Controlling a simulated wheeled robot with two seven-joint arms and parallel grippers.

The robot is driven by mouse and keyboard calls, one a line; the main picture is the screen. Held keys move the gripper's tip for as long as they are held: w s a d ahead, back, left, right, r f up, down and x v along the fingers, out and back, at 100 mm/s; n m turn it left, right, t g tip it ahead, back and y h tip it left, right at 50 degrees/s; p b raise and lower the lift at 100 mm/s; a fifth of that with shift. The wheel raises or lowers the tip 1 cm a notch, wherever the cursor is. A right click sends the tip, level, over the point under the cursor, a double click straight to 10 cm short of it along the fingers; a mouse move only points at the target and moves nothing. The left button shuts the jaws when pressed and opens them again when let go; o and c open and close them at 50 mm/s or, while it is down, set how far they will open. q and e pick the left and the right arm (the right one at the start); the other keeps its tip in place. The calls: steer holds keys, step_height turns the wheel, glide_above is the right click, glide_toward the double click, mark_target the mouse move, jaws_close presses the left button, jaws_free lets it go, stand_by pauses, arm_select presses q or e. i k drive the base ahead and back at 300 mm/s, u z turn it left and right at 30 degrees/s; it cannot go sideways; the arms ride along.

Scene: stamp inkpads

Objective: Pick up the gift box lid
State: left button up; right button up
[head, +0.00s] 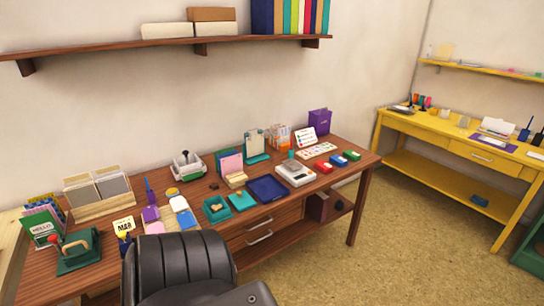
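Two small teal square pieces lie side by side near the front edge of the brown desk (285,206). The left teal piece (208,218) looks like an open box with something tan inside. The right teal piece (250,204) looks flatter, with a tan patch on top, and may be the gift box lid. They are too small to tell for sure. Neither of my grippers is in view, and nothing touches the two pieces.
A black chair (180,265) stands before the desk's left part. A dark blue tray (268,188) lies right of the teal pieces, then a white scale (295,172) and coloured inkpads (338,160). A yellow table (450,135) stands at the right. Floor between is clear.

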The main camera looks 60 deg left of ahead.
mark_target(241, 201)
steer(key=u, duration=0.2)
steer(key=i, duration=1.85)
steer(key=u, duration=1.2)
steer(key=i, duration=0.95)
steer(key=u, duration=1.1)
